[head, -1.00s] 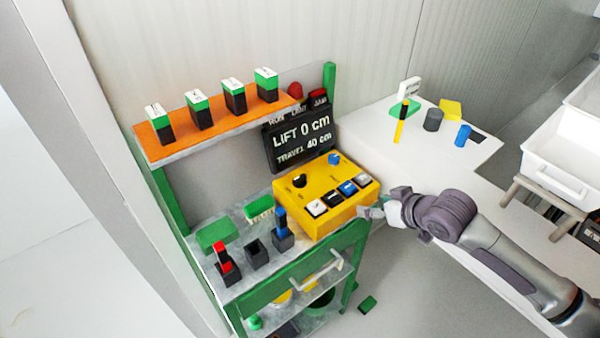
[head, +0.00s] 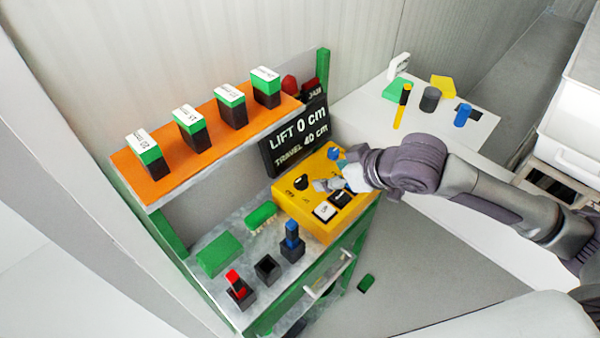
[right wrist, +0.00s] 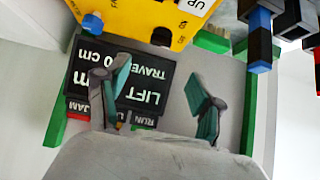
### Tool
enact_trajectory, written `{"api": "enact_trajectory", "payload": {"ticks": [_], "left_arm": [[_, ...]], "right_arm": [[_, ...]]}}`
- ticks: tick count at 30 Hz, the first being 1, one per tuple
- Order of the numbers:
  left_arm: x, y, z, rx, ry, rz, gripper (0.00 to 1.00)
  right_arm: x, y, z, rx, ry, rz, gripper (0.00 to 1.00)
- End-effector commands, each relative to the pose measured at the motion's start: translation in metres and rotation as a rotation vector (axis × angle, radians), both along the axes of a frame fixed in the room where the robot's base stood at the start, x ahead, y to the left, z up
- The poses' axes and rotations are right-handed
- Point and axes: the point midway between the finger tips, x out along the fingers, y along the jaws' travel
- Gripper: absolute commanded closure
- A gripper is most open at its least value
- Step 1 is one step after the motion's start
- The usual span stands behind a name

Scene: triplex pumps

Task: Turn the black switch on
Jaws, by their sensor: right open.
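The black switch is a round black knob (head: 301,182) on top of the yellow control box (head: 322,226); it also shows in the right wrist view (right wrist: 161,37). Small markings beside it are too small to read. My right gripper (head: 330,184) is over the box, just right of the knob in the head view, open with nothing seen between its fingers. In the right wrist view its two fingers (right wrist: 157,85) are spread apart, with the knob beyond them. The arm hides part of the box's right side. My left gripper is not in view.
A display (head: 297,138) reading "LIFT 0 cm, TRAVEL 40 cm" stands behind. An orange shelf (head: 152,190) carries several green-topped blocks. A white table (head: 455,135) is at right.

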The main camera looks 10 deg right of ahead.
Motion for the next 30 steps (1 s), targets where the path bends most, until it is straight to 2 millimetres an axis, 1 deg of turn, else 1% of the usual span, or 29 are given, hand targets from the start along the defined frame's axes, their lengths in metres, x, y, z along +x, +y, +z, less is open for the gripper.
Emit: {"api": "enact_trajectory", "payload": {"ticks": [1,3,6,11,15,20,29,30], "left_arm": [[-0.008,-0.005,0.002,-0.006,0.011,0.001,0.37],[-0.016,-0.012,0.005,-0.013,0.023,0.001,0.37],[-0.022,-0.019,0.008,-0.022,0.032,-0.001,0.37],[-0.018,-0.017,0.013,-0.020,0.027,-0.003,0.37],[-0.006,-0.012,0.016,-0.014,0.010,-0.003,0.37],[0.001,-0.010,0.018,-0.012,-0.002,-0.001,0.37],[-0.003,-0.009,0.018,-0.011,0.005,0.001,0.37],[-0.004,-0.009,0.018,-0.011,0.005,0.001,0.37]], "right_arm": [[0.006,0.005,-0.006,0.002,0.003,0.001,0.33],[0.015,0.011,-0.016,0.002,0.003,0.001,0.33],[0.028,0.020,-0.032,0.002,0.004,-0.001,0.33],[0.047,0.032,-0.055,0.002,0.001,-0.001,0.33],[0.060,0.040,-0.070,-0.001,0.000,0.001,0.33],[0.067,0.045,-0.080,-0.001,0.000,0.001,0.33],[0.069,0.046,-0.083,-0.002,-0.001,0.001,0.33],[0.069,0.046,-0.083,-0.002,-0.001,0.001,0.35]]}}
